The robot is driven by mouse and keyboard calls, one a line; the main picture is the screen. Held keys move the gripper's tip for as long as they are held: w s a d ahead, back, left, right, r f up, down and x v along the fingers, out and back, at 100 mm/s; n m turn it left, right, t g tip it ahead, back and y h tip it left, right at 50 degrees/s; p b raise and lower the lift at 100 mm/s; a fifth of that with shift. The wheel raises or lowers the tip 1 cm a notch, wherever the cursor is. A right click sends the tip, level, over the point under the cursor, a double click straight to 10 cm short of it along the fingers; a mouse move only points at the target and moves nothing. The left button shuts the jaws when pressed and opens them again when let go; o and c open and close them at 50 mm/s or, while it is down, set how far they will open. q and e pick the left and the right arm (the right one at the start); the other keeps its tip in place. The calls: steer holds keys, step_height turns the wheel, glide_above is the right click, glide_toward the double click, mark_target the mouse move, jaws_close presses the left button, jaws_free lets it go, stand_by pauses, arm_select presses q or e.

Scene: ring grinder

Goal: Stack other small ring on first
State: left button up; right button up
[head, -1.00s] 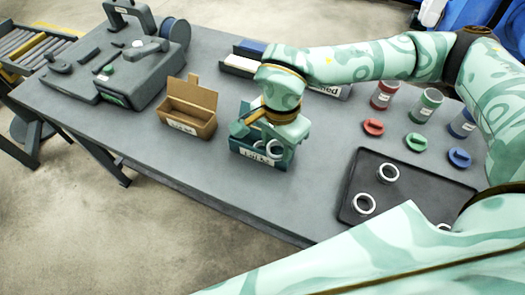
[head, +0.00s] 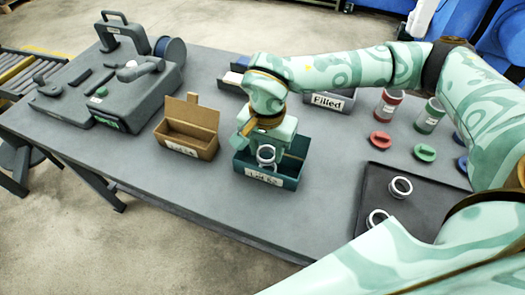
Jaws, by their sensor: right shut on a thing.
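My right gripper (head: 262,142) reaches down into the teal bin (head: 285,182), which has a white label on its front. It is shut on a small white ring (head: 266,153), which shows on edge below the jaws. Another white ring shows partly just beneath it in the bin; I cannot tell whether the two touch. The gripper and held ring hide much of the bin's inside. My left gripper is not in view.
A dark tray (head: 428,216) at right holds white rings (head: 400,187). An open cardboard box (head: 187,130) stands left of the bin, and a bin labelled Filled (head: 328,101) behind. Red (head: 388,103) and green (head: 428,116) jars stand with lids nearby. The front left tabletop is clear.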

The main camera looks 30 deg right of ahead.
steer(key=shift+w+d+f+b, duration=0.45)
steer(key=shift+w+f+b, duration=0.1)
steer(key=shift+f, duration=0.25)
steer(key=shift+s+f+b, duration=0.1)
steer(key=shift+f+b, duration=0.7)
steer(key=shift+f, duration=1.2)
steer(key=shift+p, duration=0.3)
steer(key=o, duration=1.5)
